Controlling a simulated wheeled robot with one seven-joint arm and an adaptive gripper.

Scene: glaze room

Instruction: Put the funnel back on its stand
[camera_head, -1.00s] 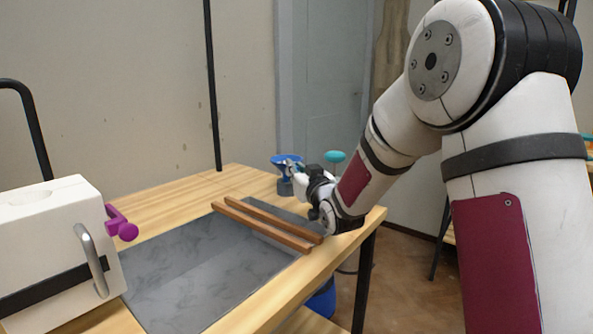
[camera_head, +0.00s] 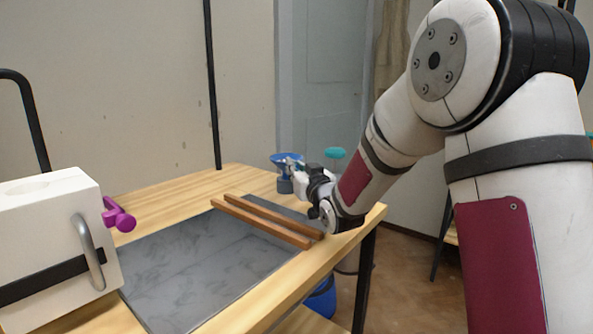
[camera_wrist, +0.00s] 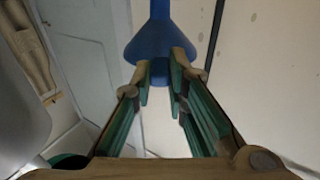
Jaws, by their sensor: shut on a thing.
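The blue funnel (camera_head: 284,159) is at the far end of the wooden table, wide mouth up. My gripper (camera_head: 294,165) reaches it from the right. In the wrist view my gripper (camera_wrist: 161,78) is shut on the funnel (camera_wrist: 158,40) at a small blue part by its wide rim. That view appears upside down, with the spout running out at the top edge. A dark blue-grey base (camera_head: 285,187), which looks like the stand, is directly under the funnel in the head view. I cannot tell whether the spout is seated in it or just above it.
Two brown wooden bars (camera_head: 262,222) lie across the grey basin (camera_head: 190,270) set in the table (camera_head: 180,203). A white block-shaped container (camera_head: 45,245) with a purple clamp (camera_head: 118,215) is at left. A teal-topped thing (camera_head: 336,154) is beyond the table. A blue bucket (camera_head: 320,303) is below.

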